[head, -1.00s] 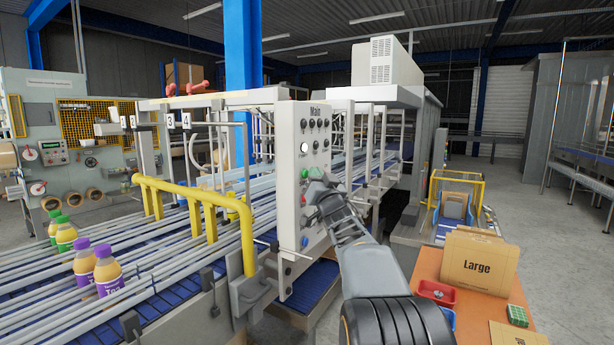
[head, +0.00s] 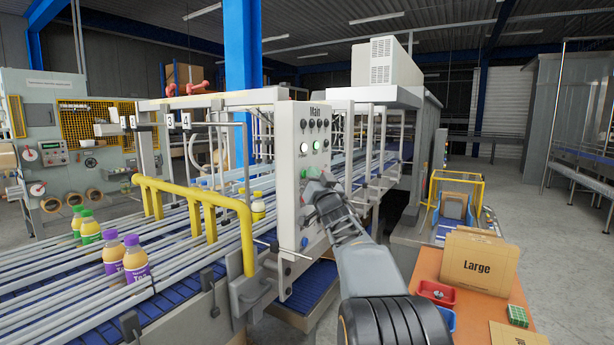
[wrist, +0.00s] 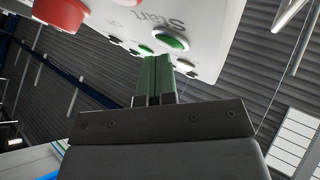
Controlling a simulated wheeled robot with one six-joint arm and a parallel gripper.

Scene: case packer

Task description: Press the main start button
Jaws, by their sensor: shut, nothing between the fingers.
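The grey control panel (head: 291,150) marked "Main" stands upright beside the conveyor. A green button (wrist: 172,41) next to the word "Start" shows close up in the wrist view; it also shows on the panel's left face in the head view (head: 303,173). My gripper (wrist: 157,58) is shut and empty, with its fingertips right by the green button. I cannot tell whether they touch it. In the head view my gripper (head: 312,177) is at the panel, partly hiding its lower part.
A red button (wrist: 62,12) is at the wrist view's upper left. A yellow rail (head: 190,193) stands left of the panel. Bottles with purple caps (head: 136,262) and green caps (head: 90,230) stand on the conveyor. An orange table (head: 430,265) is at the right.

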